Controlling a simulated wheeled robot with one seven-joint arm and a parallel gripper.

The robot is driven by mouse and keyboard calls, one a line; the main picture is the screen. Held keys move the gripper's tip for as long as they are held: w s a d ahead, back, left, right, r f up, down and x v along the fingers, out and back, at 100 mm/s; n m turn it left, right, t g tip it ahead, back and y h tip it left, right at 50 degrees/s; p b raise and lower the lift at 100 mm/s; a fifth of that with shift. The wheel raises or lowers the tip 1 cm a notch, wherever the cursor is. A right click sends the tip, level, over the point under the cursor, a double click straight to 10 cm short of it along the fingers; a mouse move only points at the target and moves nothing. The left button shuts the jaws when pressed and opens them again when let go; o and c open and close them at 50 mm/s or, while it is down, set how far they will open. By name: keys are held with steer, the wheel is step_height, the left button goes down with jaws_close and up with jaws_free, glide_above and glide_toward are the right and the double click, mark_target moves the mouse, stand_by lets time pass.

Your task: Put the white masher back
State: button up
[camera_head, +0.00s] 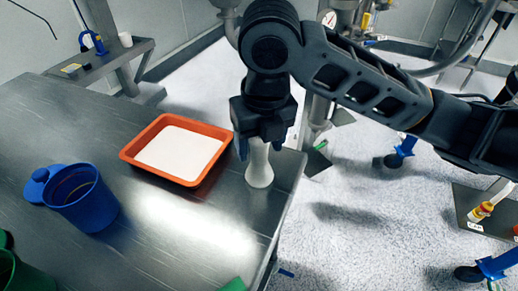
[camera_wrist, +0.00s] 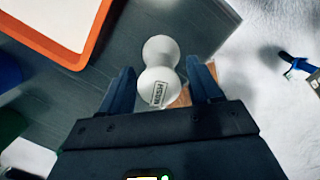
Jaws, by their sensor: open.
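The white masher (camera_head: 260,172) stands upright on the steel table near its right edge. In the wrist view the masher (camera_wrist: 160,52) shows two rounded ends and a small dark label. My gripper (camera_head: 257,148) is above the masher with its fingers pointing down, one on either side of the masher's top. In the wrist view my gripper (camera_wrist: 164,82) is open, with the nearer end of the masher between the two fingers. I cannot tell whether a finger touches it.
An orange tray (camera_head: 131,154) with white contents lies left of the masher. A blue container (camera_head: 93,213) with a blue lid (camera_head: 37,186) beside it stands farther left. Green items (camera_head: 18,276) are at the lower left. The steel table (camera_head: 165,245) has bare room in front of the tray.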

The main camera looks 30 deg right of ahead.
steer(key=r, duration=0.3)
steer(key=s+r, duration=0.1)
steer(key=r, duration=0.5)
steer(key=shift+s+a+r+p, duration=0.1)
steer(key=shift+s+a+p, duration=0.1)
steer(key=shift+p, duration=0.15)
stand_by(1.2)
